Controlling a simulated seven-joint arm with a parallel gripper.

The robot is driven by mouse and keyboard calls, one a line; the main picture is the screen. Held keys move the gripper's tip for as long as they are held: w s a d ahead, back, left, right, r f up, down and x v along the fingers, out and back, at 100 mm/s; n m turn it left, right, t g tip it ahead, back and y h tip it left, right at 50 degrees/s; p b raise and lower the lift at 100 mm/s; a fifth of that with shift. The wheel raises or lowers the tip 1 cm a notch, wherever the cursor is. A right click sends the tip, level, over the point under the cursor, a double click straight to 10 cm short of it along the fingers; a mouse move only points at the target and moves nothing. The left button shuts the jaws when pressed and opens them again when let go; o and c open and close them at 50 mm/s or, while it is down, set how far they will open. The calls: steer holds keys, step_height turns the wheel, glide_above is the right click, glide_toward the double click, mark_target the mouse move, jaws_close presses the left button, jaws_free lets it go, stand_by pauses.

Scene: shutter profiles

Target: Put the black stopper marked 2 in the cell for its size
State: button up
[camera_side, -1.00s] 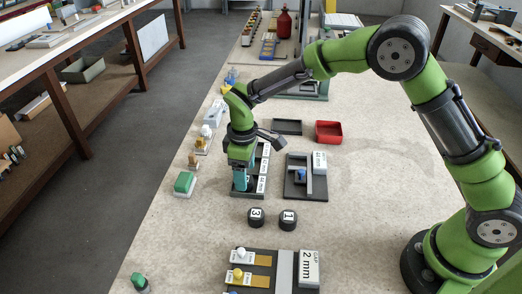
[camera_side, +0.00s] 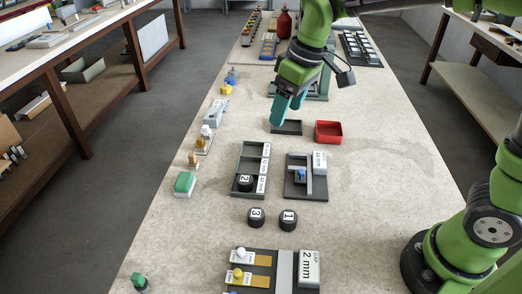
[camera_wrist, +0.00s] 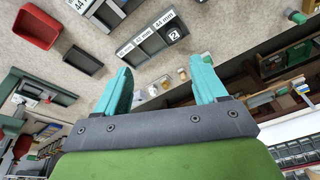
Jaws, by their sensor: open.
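The black stopper marked 2 (camera_side: 245,183) stands in the near-end cell of the grey sorting tray (camera_side: 239,157) in the side view. In the wrist view the stopper (camera_wrist: 173,35) sits in the end cell beside the label reading 44 mm. The black stoppers marked 3 (camera_side: 256,217) and 1 (camera_side: 288,219) stand on the table in front of the tray. My gripper (camera_side: 287,112) is raised behind the tray, away from the stopper; its teal fingers (camera_wrist: 165,90) are apart and nothing shows between them.
A red bin (camera_side: 328,132) and a dark shallow tray (camera_side: 287,127) lie beyond the sorting tray. A dark fixture (camera_side: 305,185) with a blue part stands right of it. A gauge board (camera_side: 255,272) lies at the front, and small items line the left edge.

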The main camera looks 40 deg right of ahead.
steer(key=s+d+m+t, duration=0.2)
steer(key=s+d+m, duration=0.1)
steer(key=s, duration=0.4)
steer(key=s+d+r+m+t, duration=0.1)
steer(key=s+d+m, duration=0.3)
steer(key=s, duration=0.4)
steer(key=shift+s+r+m+t+y, duration=0.2)
steer(key=shift+m+t+y, duration=0.1)
steer(key=shift+t, duration=0.6)
